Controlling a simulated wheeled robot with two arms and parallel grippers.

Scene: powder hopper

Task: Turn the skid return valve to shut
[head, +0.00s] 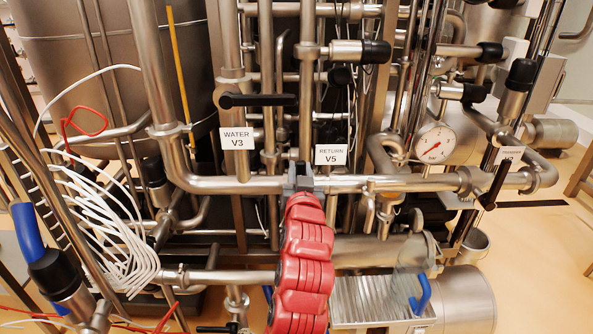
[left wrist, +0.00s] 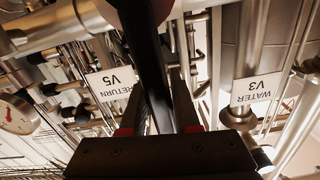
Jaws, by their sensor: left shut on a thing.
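The return valve's label, RETURN V5 (head: 331,154), hangs just right of my left gripper in the head view. My left gripper (head: 301,172) is at the pipe below and left of this label, with my red arm reaching up from the bottom. In the left wrist view the gripper (left wrist: 158,112) is shut on a long black lever (left wrist: 150,70), which runs from the top edge down between the fingers. The RETURN V5 label (left wrist: 111,88) shows upside down beside it. In the head view the gripper hides the held lever. My right gripper is not in view.
The WATER V3 label (head: 237,139) and a horizontal black lever (head: 258,100) are close on the left. A long steel pipe (head: 400,183) crosses at gripper height. A pressure gauge (head: 435,144) is at right. White hoses (head: 115,235) hang at left.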

